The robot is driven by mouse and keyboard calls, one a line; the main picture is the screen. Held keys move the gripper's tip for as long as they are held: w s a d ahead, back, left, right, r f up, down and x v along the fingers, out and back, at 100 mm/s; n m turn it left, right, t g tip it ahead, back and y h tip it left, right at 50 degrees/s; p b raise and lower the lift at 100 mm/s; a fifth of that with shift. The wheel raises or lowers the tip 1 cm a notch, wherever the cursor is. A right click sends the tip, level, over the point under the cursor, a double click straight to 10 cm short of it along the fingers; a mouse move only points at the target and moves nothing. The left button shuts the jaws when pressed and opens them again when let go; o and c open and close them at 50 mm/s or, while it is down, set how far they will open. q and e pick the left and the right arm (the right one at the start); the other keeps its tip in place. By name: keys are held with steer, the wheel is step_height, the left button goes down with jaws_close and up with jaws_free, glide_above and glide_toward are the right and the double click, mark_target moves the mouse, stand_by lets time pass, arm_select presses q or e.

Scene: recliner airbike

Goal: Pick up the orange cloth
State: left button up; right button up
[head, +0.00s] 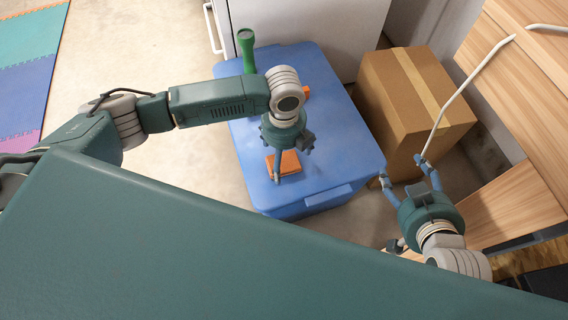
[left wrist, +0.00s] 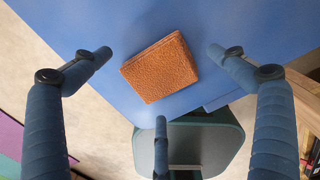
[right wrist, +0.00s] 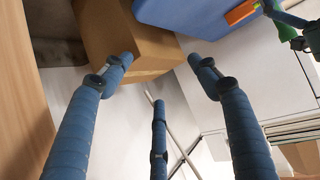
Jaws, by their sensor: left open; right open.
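The orange cloth (head: 284,163) lies folded on the lid of the blue bin (head: 335,125), near its front. In the left wrist view the cloth (left wrist: 160,68) sits between and beyond the spread fingers. My left gripper (head: 287,160) points down above the cloth, open and empty. The left wrist view shows its fingers (left wrist: 160,75) apart from the cloth. In the head view the gripper and wrist hide part of the cloth's surroundings. My right gripper (head: 402,170) is open and empty, to the right of the bin and in front of the cardboard box.
A green flashlight-like object (head: 247,50) stands at the bin's back left. Another orange object (head: 306,91) is partly hidden behind my left wrist. The cardboard box (head: 415,105) stands right of the bin. Wooden furniture (head: 515,100) is at the right. Floor is clear left of the bin.

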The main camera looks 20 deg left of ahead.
arm_select(q)
steer(key=shift+f, duration=0.9)
steer(key=c, duration=1.5)
arm_select(e)
steer(key=w+r+t, duration=0.1)
steer(key=w+a+r+t, duration=0.1)
steer(key=r, duration=0.1)
steer(key=shift+w+r+y, duration=0.1)
steer(key=shift+w+y, duration=0.05)
steer(key=shift+y, duration=0.25)
